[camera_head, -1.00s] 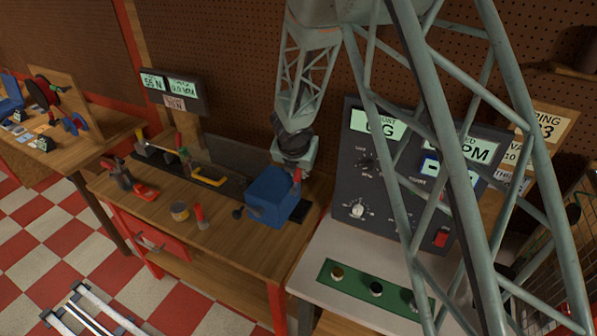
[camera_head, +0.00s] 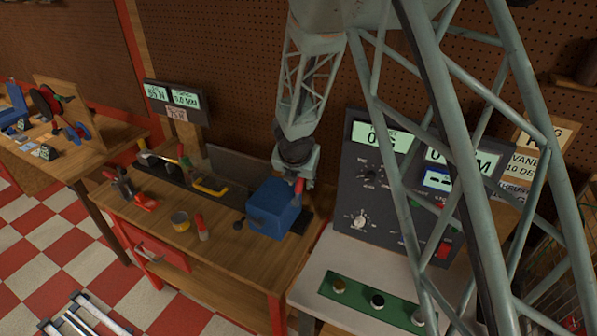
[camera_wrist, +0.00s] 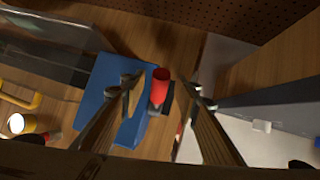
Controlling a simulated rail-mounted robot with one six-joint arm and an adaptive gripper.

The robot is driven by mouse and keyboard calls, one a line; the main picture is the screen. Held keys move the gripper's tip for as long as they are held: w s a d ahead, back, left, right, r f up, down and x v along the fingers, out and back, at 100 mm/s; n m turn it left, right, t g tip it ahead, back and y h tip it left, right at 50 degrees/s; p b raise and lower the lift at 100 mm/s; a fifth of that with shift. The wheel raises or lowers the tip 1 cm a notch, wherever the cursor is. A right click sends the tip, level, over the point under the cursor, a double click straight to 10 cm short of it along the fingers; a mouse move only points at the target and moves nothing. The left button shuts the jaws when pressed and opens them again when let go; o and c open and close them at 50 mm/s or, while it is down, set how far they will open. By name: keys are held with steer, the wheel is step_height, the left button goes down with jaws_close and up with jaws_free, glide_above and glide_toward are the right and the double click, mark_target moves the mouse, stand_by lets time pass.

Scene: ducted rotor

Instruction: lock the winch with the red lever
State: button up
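The winch is a blue box (camera_head: 273,208) on the wooden bench in the head view; it also shows in the wrist view (camera_wrist: 98,80). The red lever (camera_head: 299,187) stands at the winch's right side. In the wrist view the lever's red end (camera_wrist: 161,75) sits between my two fingers, with a grey shaft below it. My gripper (camera_wrist: 162,92) is open, with clear room between the lever and the right finger. In the head view my gripper (camera_head: 300,178) is right above the winch's right end. I cannot tell whether the left finger touches the lever.
A dark instrument panel (camera_head: 385,185) with dials stands close on the right, above a pale table with a green strip (camera_head: 350,297). A pegboard wall is behind.

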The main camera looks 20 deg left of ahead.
steer(key=v, duration=1)
steer(key=shift+r, duration=0.1)
stand_by(0.6)
steer(key=s+d+r+m+h+b, duration=0.1)
steer(key=s+d+r+m+b, duration=0.2)
steer(key=d, duration=0.7)
steer(key=d+r+m+h, duration=0.1)
steer(key=d+r+m, duration=0.3)
steer(key=d, duration=0.5)
steer(key=s+d+r+m+g+h+b, duration=0.1)
steer(key=s+d+m+b, duration=0.1)
steer(key=s+d+m, duration=0.55)
steer(key=s+d+r+m+g+h+b, duration=0.1)
steer(key=s+d+r+m+b, duration=0.3)
steer(key=d, duration=0.6)
steer(key=s+d+m+y+b, duration=0.1)
steer(key=s+d+m+b, duration=0.2)
steer(key=s, duration=0.4)
steer(key=s+d+m+b, duration=0.1)
steer(key=s+d+m, duration=0.35)
steer(key=s, duration=0.35)
steer(key=s+f+m+y+b, duration=0.1)
steer(key=s+m, duration=0.3)
steer(key=s, duration=0.4)
steer(key=s+a+f+m+y+b, duration=0.1)
steer(key=s+m+b, duration=0.3)
steer(key=s, duration=0.4)
steer(key=shift+a+f+m, duration=0.3)
steer(key=shift+f+m, duration=0.15)
steer(key=shift+m, duration=0.35)
